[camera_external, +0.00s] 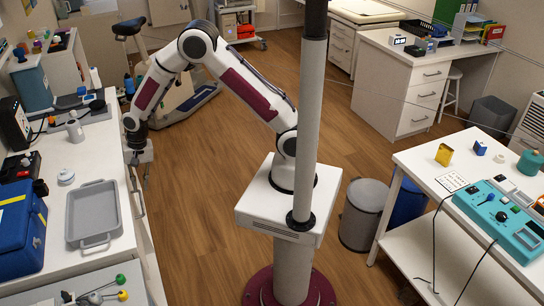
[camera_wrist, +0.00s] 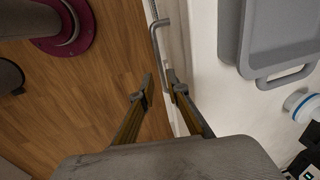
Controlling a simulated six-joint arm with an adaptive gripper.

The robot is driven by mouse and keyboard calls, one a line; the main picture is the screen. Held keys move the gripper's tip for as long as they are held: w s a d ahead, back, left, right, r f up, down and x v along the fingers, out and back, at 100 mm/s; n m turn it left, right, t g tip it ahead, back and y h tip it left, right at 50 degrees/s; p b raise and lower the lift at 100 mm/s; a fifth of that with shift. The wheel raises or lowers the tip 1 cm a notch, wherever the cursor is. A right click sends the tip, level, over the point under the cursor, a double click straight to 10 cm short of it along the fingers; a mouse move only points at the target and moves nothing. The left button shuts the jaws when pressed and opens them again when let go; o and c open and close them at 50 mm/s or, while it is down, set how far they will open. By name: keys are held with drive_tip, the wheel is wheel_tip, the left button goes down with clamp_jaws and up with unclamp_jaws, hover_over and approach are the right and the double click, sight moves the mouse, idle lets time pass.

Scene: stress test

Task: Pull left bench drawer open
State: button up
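The left bench (camera_external: 120,252) has a white top and a drawer front along its aisle side. A grey bar handle (camera_external: 139,198) runs along that front. In the wrist view the handle (camera_wrist: 157,48) lies along the pale drawer front (camera_wrist: 179,45), and its near end reaches between the fingertips. My gripper (camera_external: 146,172) points down at the bench's front edge. In the wrist view my gripper (camera_wrist: 160,84) is open, with one finger on the floor side and one on the bench side. Contact with the handle cannot be told. The drawer looks about flush with the bench.
A grey tray (camera_external: 93,212) lies on the bench top close to the edge, near a small white round container (camera_external: 66,177). A blue case (camera_external: 22,228) stands at the left. The wooden floor (camera_external: 195,215) beside the bench is clear.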

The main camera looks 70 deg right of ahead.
sight(141, 200)
drive_tip(key=shift+w+a+f, duration=0.15)
drive_tip(key=shift+f, duration=0.8)
drive_tip(key=shift+w+a+f, duration=0.1)
drive_tip(key=shift+f, duration=0.85)
drive_tip(key=shift+w+a+f, duration=0.15)
drive_tip(key=shift+f, duration=0.8)
clamp_jaws()
